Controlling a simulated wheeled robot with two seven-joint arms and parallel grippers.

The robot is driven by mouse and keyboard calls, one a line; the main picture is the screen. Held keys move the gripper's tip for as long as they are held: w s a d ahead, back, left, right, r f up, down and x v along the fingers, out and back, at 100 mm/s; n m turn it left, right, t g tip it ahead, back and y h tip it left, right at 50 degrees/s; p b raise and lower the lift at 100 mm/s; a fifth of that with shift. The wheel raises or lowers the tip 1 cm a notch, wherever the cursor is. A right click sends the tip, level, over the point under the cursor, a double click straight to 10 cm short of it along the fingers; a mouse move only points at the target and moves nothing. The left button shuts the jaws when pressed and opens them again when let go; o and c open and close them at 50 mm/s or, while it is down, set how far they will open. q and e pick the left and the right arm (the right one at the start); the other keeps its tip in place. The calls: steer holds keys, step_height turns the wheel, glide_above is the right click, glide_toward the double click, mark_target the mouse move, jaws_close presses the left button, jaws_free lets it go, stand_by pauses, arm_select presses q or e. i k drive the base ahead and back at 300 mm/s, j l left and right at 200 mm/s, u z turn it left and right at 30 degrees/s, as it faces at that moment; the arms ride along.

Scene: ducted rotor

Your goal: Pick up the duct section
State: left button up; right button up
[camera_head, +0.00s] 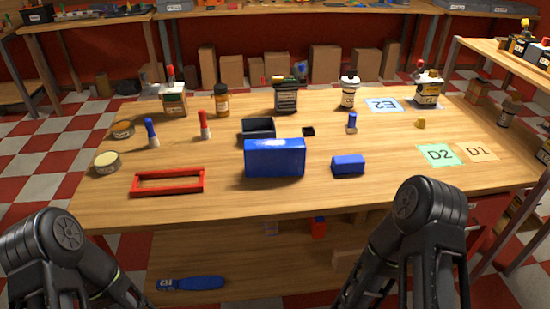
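No thing on the wooden table (225,192) is marked as the duct section, and I cannot tell for sure which it is. A large glossy blue block (275,158) stands upright near the table's front middle. A smaller blue block (348,164) lies to its right, apart from it. An open red rectangular frame (168,182) lies flat near the front left edge. A black open tray (258,130) sits behind the large blue block, which partly hides it. Black links of my two arms show at the bottom left and right, short of the table things. Neither gripper's fingers are in view.
Blue-handled (151,133) and red-handled (204,125) upright items stand at left, near round tins (106,162). Bottles and boxes line the back, including an amber bottle (222,100). Cards D2 (440,155) and D1 (477,151) lie at right. The front right tabletop is clear.

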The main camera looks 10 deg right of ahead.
mark_target(277, 156)
steer(key=i+j, duration=0.55)
steer(key=i+z, duration=0.1)
steer(key=z, duration=1.65)
